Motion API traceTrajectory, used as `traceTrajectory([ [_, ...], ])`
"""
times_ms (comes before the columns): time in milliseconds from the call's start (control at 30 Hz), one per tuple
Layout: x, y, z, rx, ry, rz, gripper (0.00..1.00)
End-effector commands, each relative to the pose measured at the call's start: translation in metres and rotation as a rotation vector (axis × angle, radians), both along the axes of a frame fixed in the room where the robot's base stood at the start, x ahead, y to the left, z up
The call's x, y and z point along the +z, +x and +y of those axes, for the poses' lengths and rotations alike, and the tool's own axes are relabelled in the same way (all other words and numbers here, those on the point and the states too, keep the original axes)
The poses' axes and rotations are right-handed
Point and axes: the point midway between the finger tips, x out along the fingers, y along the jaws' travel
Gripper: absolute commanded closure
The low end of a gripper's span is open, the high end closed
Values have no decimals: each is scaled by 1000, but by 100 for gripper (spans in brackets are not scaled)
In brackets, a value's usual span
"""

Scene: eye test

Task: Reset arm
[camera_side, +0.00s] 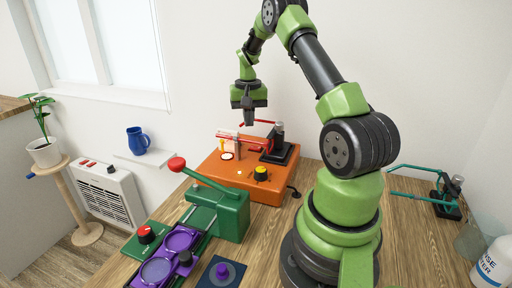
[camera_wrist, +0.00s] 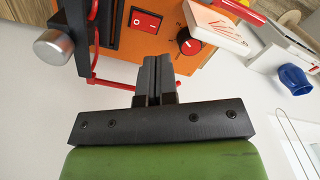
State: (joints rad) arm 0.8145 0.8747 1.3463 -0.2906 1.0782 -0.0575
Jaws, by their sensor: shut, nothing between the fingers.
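My gripper (camera_side: 249,122) hangs in the air with its fingers pointing down, above the back of the orange machine (camera_side: 240,187). Its fingers are shut, with nothing between them, and touch nothing that I can see. In the wrist view the black fingers (camera_wrist: 154,70) are together, in front of the orange machine (camera_wrist: 150,45). That view also shows the machine's red rocker switch (camera_wrist: 145,20), a red-and-black knob (camera_wrist: 188,42), a red bar (camera_wrist: 112,84) and a silver cylinder (camera_wrist: 53,47). A white block (camera_wrist: 217,25) is beside the knob.
A green press with a red-tipped lever (camera_side: 218,215) stands front left of the orange machine, near purple round trays (camera_side: 157,270). A blue mug (camera_side: 138,140) sits on a wall shelf. A green-framed tool (camera_side: 440,200) and white bottle (camera_side: 492,264) are at right. Wood table (camera_side: 420,245) is bare there.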

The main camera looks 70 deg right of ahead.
Motion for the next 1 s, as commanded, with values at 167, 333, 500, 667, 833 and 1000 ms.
traceTrajectory([
  [167,3,0,0,1,-1,-1,100],
  [333,3,0,0,1,-1,-1,100],
  [500,4,1,1,3,-1,-2,100],
  [667,31,12,21,47,-23,-39,100],
  [833,94,25,83,163,-65,-142,100],
  [1000,147,13,155,291,-92,-262,100],
])
